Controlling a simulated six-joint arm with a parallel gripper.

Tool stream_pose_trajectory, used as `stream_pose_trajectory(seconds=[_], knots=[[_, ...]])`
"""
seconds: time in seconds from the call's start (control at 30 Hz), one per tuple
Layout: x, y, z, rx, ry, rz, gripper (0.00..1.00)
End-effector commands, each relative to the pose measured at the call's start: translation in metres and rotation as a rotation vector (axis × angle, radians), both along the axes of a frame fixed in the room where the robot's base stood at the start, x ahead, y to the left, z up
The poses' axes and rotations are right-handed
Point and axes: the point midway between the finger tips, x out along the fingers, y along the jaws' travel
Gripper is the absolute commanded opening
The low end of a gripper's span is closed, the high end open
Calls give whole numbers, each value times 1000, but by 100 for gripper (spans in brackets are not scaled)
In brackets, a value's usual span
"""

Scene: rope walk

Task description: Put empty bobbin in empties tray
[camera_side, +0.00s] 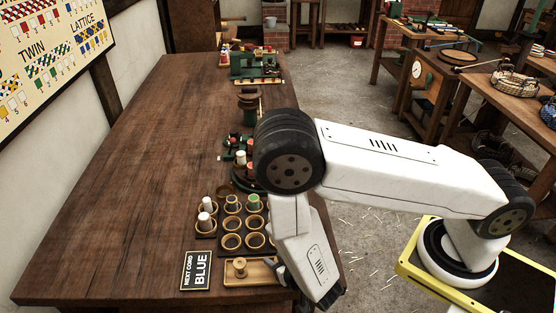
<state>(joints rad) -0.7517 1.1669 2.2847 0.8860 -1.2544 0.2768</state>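A shallow wooden tray (262,281) lies at the near end of the bench, just right of the sign. A bare wooden bobbin (239,267) stands upright in its left part. Another bobbin without coloured thread (231,203) stands in the back row of the cup rack (219,228). White bobbins (205,221) stand in the rack's left cups and a green one (254,202) at its back right. My gripper (282,272) is low by the tray's right end, mostly hidden behind my own arm; I cannot see its fingertips clearly or whether it holds anything.
A black sign (196,271) reads "NEXT CORD BLUE". Several rack cups are empty. Behind the rack stand a green braiding device (236,152) with bobbins and a green machine (254,66). The left of the bench (120,190) is clear.

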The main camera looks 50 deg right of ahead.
Motion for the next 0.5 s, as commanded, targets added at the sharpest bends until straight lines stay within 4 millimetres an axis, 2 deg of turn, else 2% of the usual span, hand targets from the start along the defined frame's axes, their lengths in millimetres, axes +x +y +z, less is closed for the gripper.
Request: stream_pose_trajectory(seconds=[0.03, 0.1, 0.5], knots=[[0, 0, 0, 0, 0, 0, 57], [0, 0, 0, 0, 0, 0, 79], [0, 0, 1, 0, 0, 0, 80]])
